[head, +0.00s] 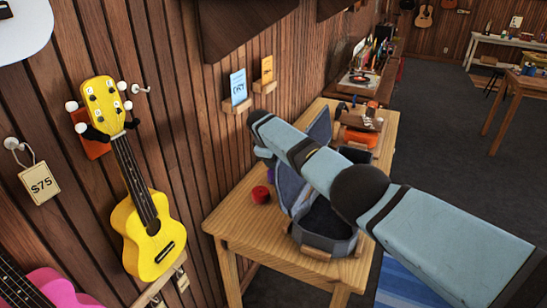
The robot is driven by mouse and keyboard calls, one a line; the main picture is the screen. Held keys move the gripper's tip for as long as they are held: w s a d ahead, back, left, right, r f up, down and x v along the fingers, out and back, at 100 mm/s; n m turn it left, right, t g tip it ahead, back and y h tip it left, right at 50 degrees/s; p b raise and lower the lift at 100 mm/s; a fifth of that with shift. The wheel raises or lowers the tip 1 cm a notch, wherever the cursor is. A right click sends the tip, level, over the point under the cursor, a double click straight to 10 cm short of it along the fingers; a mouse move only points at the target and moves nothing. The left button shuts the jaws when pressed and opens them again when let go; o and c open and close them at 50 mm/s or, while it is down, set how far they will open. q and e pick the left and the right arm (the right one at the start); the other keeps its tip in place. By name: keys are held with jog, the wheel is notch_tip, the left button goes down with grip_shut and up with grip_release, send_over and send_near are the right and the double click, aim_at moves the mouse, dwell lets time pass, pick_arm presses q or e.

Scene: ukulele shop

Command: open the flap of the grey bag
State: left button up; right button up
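The grey bag (325,242) sits on the wooden table, with its dark inside showing. Its grey flap (289,187) stands raised at the left and back side of the bag. My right arm crosses in front and hides part of the flap and bag. My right gripper (264,155) is at the far end of that arm, left of the raised flap and near the wall. Its fingers are small and partly hidden, so I cannot tell whether they are open or touch the flap. My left gripper is not in view.
The wooden table (240,222) holds a small red object (260,194) left of the bag and an orange item (360,138) behind. A yellow ukulele (150,215) hangs on the wall at left. Card holders (237,105) are on the wall. Grey floor is open at right.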

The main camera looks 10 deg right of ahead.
jog(key=shift+o, duration=1)
jog(key=shift+r, duration=0.1)
jog(key=shift+a+r, duration=0.1)
jog(key=shift+r, duration=0.1)
jog(key=v, duration=1.3)
jog(key=shift+s, duration=0.15)
